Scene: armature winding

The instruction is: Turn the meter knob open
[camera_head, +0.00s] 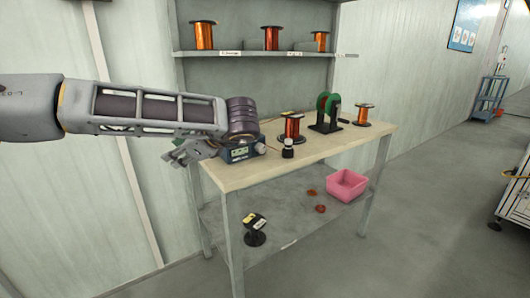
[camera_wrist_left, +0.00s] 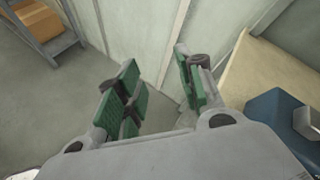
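The meter (camera_head: 236,154) is a small dark blue box with a lit display on its front. It sits at the left end of the workbench, partly hidden behind my left wrist. A light knob (camera_head: 260,148) shows at its right side. In the left wrist view, the blue meter body (camera_wrist_left: 280,122) and a grey knob (camera_wrist_left: 309,122) are at the right edge. My left gripper (camera_head: 180,154) is just left of the meter, beyond the bench edge. In the wrist view, its green-padded fingers (camera_wrist_left: 157,80) are apart with nothing between them. My right gripper is out of view.
The workbench (camera_head: 330,147) holds copper spools (camera_head: 292,128), a green winding stand (camera_head: 328,110) and a small black-and-white item (camera_head: 288,149). A shelf above (camera_head: 255,53) holds more spools. A pink bin (camera_head: 346,186) and a black stand (camera_head: 255,232) are on the lower shelf.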

